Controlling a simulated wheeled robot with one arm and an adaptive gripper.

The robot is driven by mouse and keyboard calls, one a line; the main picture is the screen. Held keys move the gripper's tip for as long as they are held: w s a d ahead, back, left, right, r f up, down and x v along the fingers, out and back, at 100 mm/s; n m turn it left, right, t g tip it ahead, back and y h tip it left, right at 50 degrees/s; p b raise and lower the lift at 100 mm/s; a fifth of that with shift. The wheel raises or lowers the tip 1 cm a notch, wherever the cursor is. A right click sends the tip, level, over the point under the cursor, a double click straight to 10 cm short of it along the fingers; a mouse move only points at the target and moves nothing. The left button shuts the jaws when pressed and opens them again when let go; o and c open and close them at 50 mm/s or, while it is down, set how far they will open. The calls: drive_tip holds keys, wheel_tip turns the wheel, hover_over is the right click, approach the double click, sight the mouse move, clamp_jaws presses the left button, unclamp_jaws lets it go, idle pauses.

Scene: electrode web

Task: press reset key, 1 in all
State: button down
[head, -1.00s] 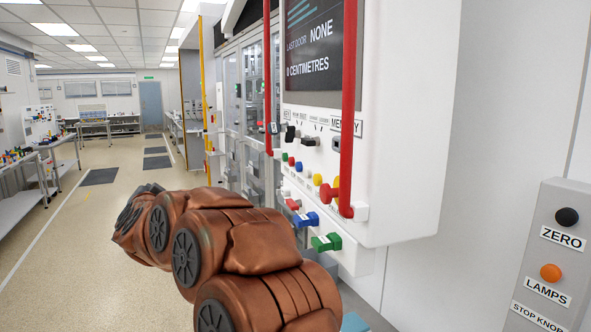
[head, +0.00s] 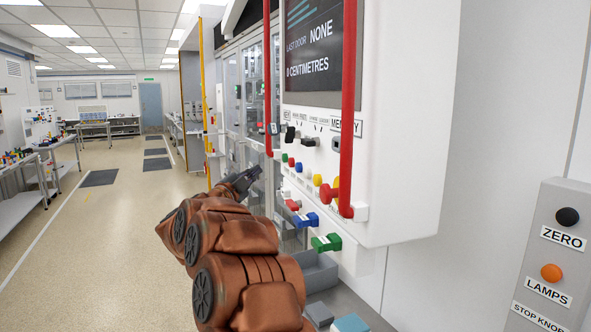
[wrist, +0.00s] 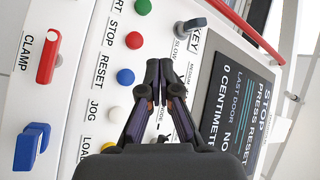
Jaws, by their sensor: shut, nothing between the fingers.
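The reset key is the blue round button (wrist: 125,76) beside the printed word RESET in the wrist view. In the head view it is a small blue button (head: 299,166) in the row below the screen. My gripper (wrist: 166,64) is shut and empty, its fingertips to the right of the blue button in the wrist view. Whether the tips touch the panel cannot be told. In the head view my gripper (head: 251,174) is left of the button row, apart from it.
Green (wrist: 142,7), red (wrist: 134,40), white (wrist: 115,113) and yellow (wrist: 107,147) buttons flank the blue one. The screen (wrist: 232,110) reads STOP, PRESS RESET. Red rails (head: 348,100) and coloured handles (head: 326,242) stick out of the panel.

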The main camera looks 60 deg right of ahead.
sight(299, 168)
drive_tip(key=s+d+b, duration=0.2)
drive_tip(key=s+d, duration=0.3)
drive_tip(key=d, duration=0.1)
drive_tip(key=shift+s+d+b, duration=0.25)
drive_tip(key=shift+s+b, duration=0.1)
drive_tip(key=shift+s, duration=0.05)
drive_tip(key=shift+s+d, duration=0.1)
drive_tip(key=shift+d, duration=0.05)
idle(1.5)
drive_tip(key=shift+s+d, duration=0.2)
drive_tip(key=shift+s, duration=0.05)
drive_tip(key=shift+s+d, duration=0.3)
drive_tip(key=shift+d, duration=0.05)
idle(1.2)
drive_tip(key=shift+w+a, duration=0.6)
drive_tip(key=shift+a, duration=0.05)
idle(0.3)
